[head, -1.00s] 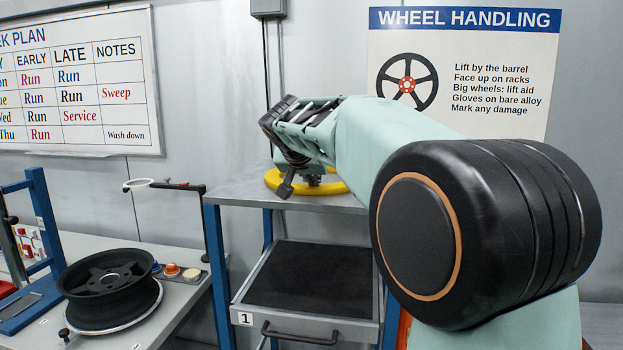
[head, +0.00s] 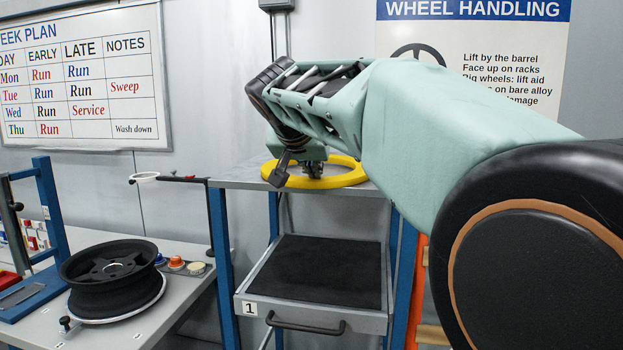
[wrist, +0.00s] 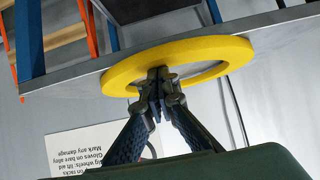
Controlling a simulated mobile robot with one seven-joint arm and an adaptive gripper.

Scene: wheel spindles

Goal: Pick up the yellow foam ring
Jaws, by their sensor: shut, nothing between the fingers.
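The yellow foam ring (head: 352,178) lies flat on the grey top of a blue-framed rack. It also shows, upside down, in the wrist view (wrist: 215,48). My gripper (head: 313,169) is low at the ring, partly hidden behind my wrist in the head view. In the wrist view its fingertips (wrist: 160,76) are together in front of the ring's near band, with nothing held between them. Whether the fingertips touch the foam I cannot tell.
The rack top (head: 238,180) is otherwise clear around the ring. Below it is a drawer with a dark mat (head: 315,275).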

